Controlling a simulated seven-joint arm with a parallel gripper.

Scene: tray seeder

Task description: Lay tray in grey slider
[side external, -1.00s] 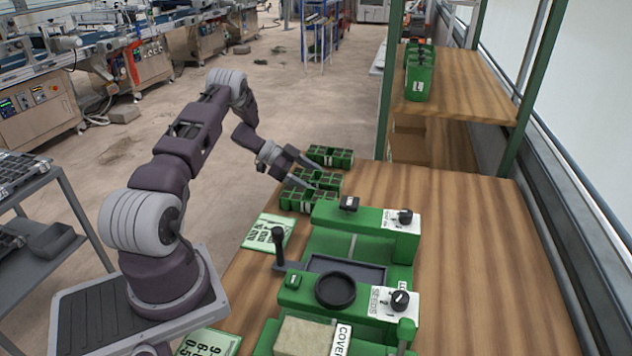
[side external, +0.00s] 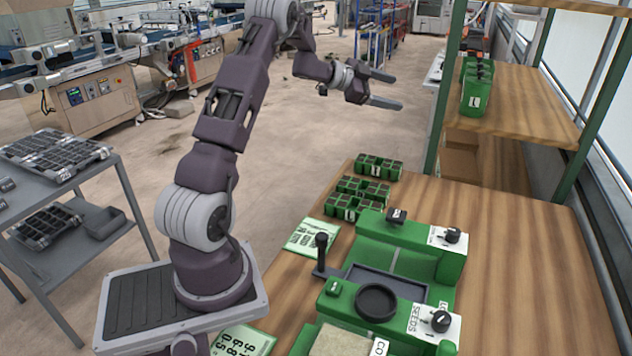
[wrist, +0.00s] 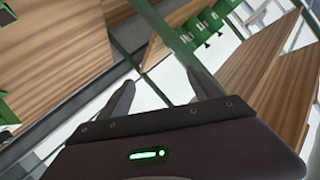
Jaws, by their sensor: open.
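My gripper (side external: 398,91) is open and empty, raised high above and behind the trays, pointing right. In the wrist view its fingers (wrist: 163,88) are spread with nothing between them; neither trays nor slider can be made out there.
The seeder has a black lever (side external: 321,255), a round black hopper (side external: 376,301) and knobs. A green card (side external: 312,238) lies left of it. A wooden shelf (side external: 515,105) on green posts holds green containers (side external: 476,88) at the back right. The table's right side is clear.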

